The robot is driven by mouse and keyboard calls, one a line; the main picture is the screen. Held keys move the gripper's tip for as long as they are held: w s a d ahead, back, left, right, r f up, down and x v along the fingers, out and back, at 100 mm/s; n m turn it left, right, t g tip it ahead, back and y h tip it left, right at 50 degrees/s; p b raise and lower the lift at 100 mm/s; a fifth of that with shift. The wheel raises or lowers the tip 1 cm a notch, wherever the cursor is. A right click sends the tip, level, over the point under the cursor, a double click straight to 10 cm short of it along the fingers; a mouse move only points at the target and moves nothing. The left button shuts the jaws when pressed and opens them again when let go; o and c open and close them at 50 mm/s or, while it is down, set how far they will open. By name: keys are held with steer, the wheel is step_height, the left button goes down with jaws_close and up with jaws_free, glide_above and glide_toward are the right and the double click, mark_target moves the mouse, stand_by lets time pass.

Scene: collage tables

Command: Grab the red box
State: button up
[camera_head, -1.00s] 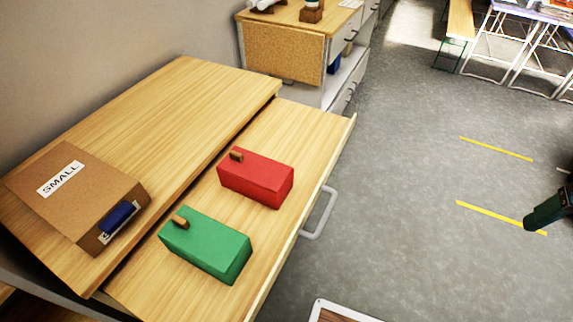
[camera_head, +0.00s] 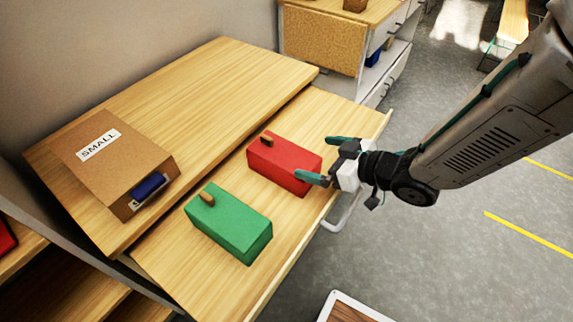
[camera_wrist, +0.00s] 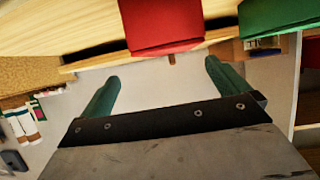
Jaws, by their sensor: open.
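The red box (camera_head: 284,163) lies in the open drawer (camera_head: 312,108), with a small wooden knob on its left end. In the wrist view the red box (camera_wrist: 160,24) is at the top centre, beyond the fingertips. My gripper (camera_head: 326,160) is open and empty, at the right end of the red box. One finger overlaps the box's right corner in the head view; I cannot tell if it touches. In the wrist view my gripper (camera_wrist: 162,72) has its fingers spread wide, with nothing between them.
A green box (camera_head: 229,223) lies in the drawer, nearer than the red one. A cardboard box marked SMALL (camera_head: 113,163) sits on the tabletop (camera_head: 215,80) to the left. The drawer handle (camera_head: 343,215) sticks out below my gripper. Open floor (camera_head: 420,240) is to the right.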

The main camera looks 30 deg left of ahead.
mark_target(284, 153)
steer(key=shift+g, duration=0.3)
steer(key=x, duration=0.2)
steer(key=s+x, duration=0.1)
steer(key=x, duration=0.4)
steer(key=shift+s+a+r, duration=0.15)
steer(key=shift+a, duration=0.75)
steer(key=shift+y, duration=0.3)
steer(key=c, duration=1.3)
